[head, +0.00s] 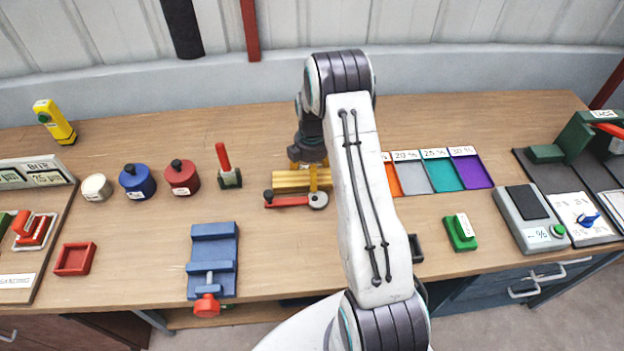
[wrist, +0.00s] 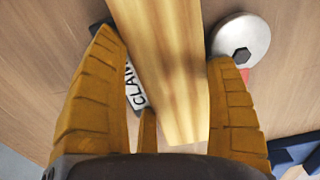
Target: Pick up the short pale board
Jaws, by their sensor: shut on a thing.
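The pale wooden board (wrist: 165,60) runs lengthwise between the two orange fingers of my gripper (wrist: 170,75) in the wrist view. My gripper is shut on it. In the head view the board (head: 288,182) shows as a short yellowish piece at the middle of the bench, and my gripper (head: 311,172) is over it, partly hidden by my arm. A label with partly covered letters (wrist: 135,90) lies beneath the board. I cannot tell whether the board is clear of what is under it.
A red-handled lever (head: 288,201) with a grey disc (head: 318,200) sits just in front of the board. A blue vise (head: 212,262) stands front left. Red and blue pots (head: 181,178) and an upright red-handled tool (head: 226,168) stand left. Coloured trays (head: 440,172) lie right.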

